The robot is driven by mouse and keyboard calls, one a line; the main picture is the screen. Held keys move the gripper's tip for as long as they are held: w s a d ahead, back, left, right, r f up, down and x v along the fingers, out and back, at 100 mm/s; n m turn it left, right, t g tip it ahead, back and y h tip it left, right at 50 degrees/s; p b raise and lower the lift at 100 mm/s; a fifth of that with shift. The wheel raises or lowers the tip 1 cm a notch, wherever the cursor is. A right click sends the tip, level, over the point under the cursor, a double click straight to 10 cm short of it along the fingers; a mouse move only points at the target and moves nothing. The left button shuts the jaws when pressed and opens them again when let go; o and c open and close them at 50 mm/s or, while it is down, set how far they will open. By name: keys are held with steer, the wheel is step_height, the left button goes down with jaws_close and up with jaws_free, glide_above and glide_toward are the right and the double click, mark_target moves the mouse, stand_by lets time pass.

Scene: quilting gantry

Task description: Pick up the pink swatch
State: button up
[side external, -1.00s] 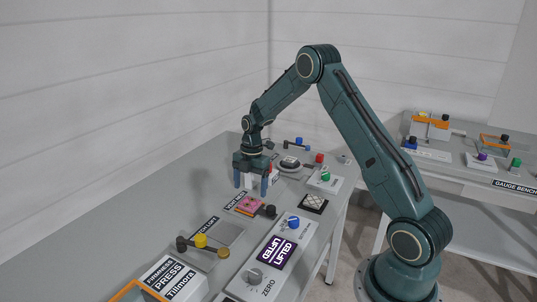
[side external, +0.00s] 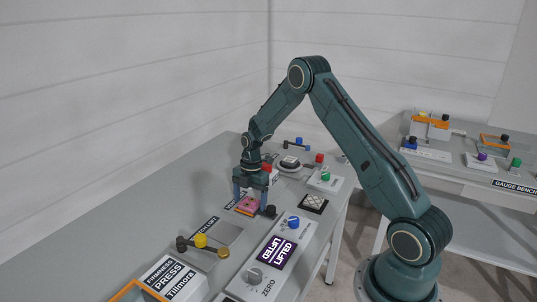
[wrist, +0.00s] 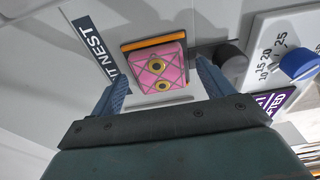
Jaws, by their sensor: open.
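The pink swatch (wrist: 158,68) is a quilted pink pad with dark diagonal lines and two yellow-and-dark round marks. It lies on a dark base with an orange edge (wrist: 153,41) beside a label ending in "NEST". In the side view the swatch (side external: 248,205) is below my gripper (side external: 252,207) and partly hidden by it. My gripper also shows in the wrist view (wrist: 162,75). Its two blue fingers are spread, one on each side of the swatch, with visible gaps. Nothing is held.
A black knob (wrist: 229,61) stands close to the right finger in the wrist view. A panel with a blue knob (side external: 293,222) lies to the right. A dark patterned square (side external: 313,203) lies beyond.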

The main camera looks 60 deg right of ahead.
mark_target(250, 202)
steer(key=c, duration=1.1)
steer(key=shift+r, duration=0.1)
step_height(250, 202, up, 20)
steer(key=shift+f, duration=0.1)
stand_by(0.6)
